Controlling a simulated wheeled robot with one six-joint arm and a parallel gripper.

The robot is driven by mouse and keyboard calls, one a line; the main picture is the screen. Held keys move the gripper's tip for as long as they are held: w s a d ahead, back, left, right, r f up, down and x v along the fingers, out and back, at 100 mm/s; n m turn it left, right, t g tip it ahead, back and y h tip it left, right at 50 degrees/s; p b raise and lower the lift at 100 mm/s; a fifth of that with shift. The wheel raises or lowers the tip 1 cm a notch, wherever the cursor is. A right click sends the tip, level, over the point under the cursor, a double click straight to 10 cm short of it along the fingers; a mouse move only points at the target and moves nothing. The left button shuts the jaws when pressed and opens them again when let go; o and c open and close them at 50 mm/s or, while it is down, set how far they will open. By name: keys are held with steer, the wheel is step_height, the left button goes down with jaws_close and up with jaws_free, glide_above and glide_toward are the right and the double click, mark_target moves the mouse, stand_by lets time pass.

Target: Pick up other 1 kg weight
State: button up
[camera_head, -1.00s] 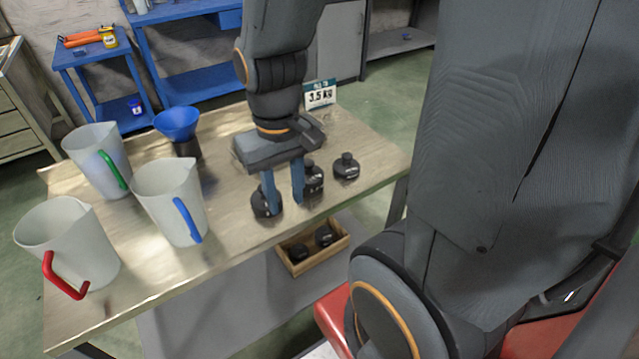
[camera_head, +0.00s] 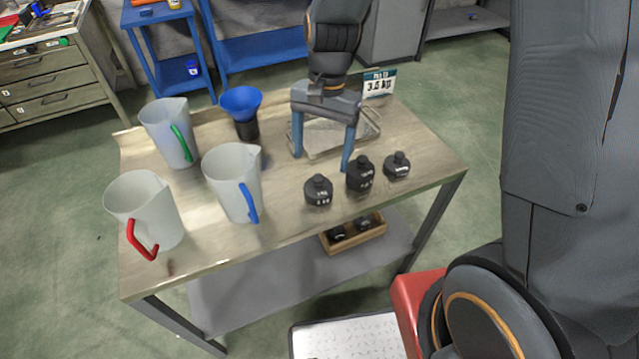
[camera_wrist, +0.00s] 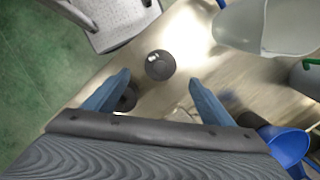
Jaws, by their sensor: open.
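Three black weights stand in a row near the front right edge of the table: a left one (camera_head: 318,191), a taller middle one (camera_head: 360,174) and a right one (camera_head: 397,166). Their labels are too small to read surely. My gripper (camera_head: 322,163) is open and empty, with its blue fingers pointing down just behind the left and middle weights. In the wrist view, one round black weight (camera_wrist: 160,66) shows ahead, between the spread fingertips (camera_wrist: 160,78). Another weight (camera_wrist: 129,98) is partly hidden by the left finger.
A metal tray (camera_head: 368,135) lies behind my gripper, near a 3.5 kg sign (camera_head: 379,84). Three pitchers (camera_head: 232,180) and a blue funnel (camera_head: 241,101) stand on the left. A wooden crate (camera_head: 360,239) with black weights sits on the lower shelf.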

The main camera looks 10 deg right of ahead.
mark_target(318, 176)
steer(key=shift+a+f, duration=0.2)
steer(key=shift+f, duration=0.15)
steer(key=shift+s+a+f+p, duration=0.1)
steer(key=shift+s+f+p, duration=0.15)
steer(key=shift+f, duration=0.9)
steer(key=shift+s+a+f+p, duration=0.15)
steer(key=shift+f+p, duration=0.15)
steer(key=shift+f, duration=0.9)
steer(key=shift+s+f+p, duration=0.2)
steer(key=shift+f+p, duration=0.05)
steer(key=shift+f, duration=0.9)
jaws_close()
